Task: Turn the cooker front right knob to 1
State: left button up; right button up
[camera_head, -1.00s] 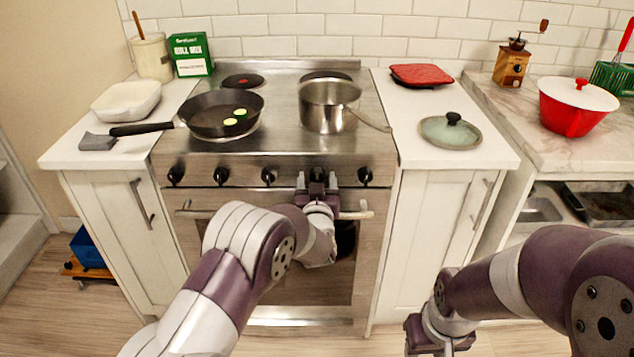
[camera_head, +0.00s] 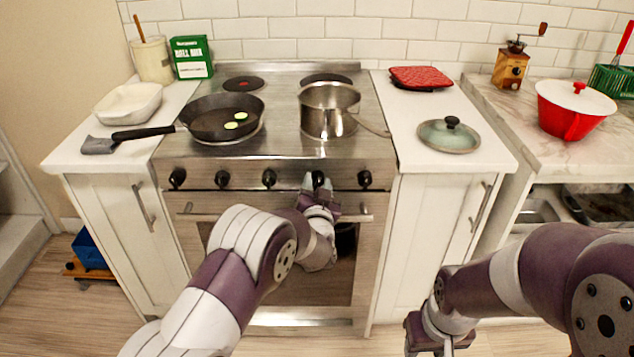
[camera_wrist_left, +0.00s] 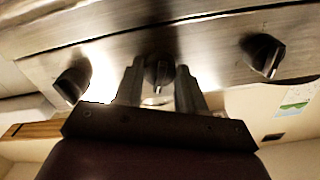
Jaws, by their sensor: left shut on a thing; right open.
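The steel cooker (camera_head: 290,157) has a row of several black knobs on its front panel. My left gripper (camera_head: 318,184) is at the second knob from the right (camera_head: 318,178), below the steel pot. In the left wrist view that knob (camera_wrist_left: 158,73) sits between the two fingers of my left gripper (camera_wrist_left: 160,82), which are shut on it. The rightmost knob (camera_head: 365,179) is free, just right of the gripper. No marks around the knobs are readable. My right gripper (camera_head: 437,340) is low at the front right, open and away from the cooker.
A steel pot (camera_head: 328,112) stands on the front right burner, its handle pointing right. A black pan (camera_head: 212,118) with slices stands at the left. The oven handle (camera_head: 210,214) runs just below the knobs, close to my left gripper.

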pick_arm(q)
jog(key=m+p, duration=0.1)
jog(key=m, duration=0.3)
jog(key=shift+p, duration=0.3)
jog(key=shift+m+p, duration=0.5)
jog(key=shift+m, duration=1.2)
jog(key=o, duration=1.1)
jog(key=shift+c, duration=0.2)
jog(key=s, duration=1.2)
jog(key=shift+s+p, duration=0.35)
